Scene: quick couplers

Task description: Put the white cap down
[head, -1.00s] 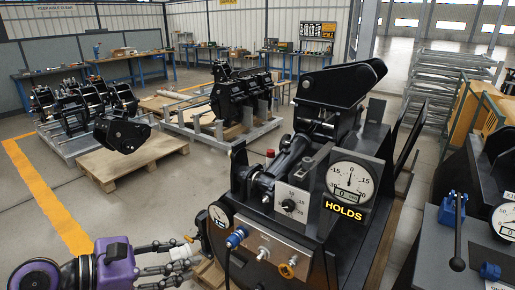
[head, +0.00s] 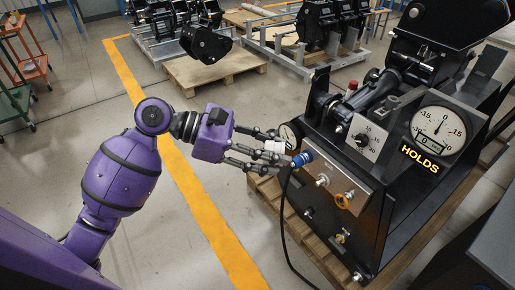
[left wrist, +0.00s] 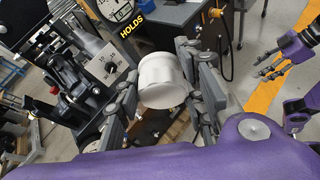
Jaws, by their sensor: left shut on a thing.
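The white cap (left wrist: 161,80) is held between the dark fingers of my left gripper (left wrist: 160,92) in the left wrist view. In the head view my left gripper (head: 262,152) reaches in from the left, beside the front left corner of the black test bench. The white cap (head: 274,147) shows small at its fingertips, partly hidden by the fingers. A blue coupler (head: 302,159) on the bench's front panel (head: 325,180) is just right of the fingertips. My right gripper (left wrist: 270,63) shows at the right of the left wrist view, its fingers apart and empty.
The bench carries a large dial (head: 438,128), a HOLDS sign (head: 419,159) and an orange fitting (head: 344,200). A wooden pallet (head: 215,68) lies behind. The floor around the yellow line (head: 200,195) is clear.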

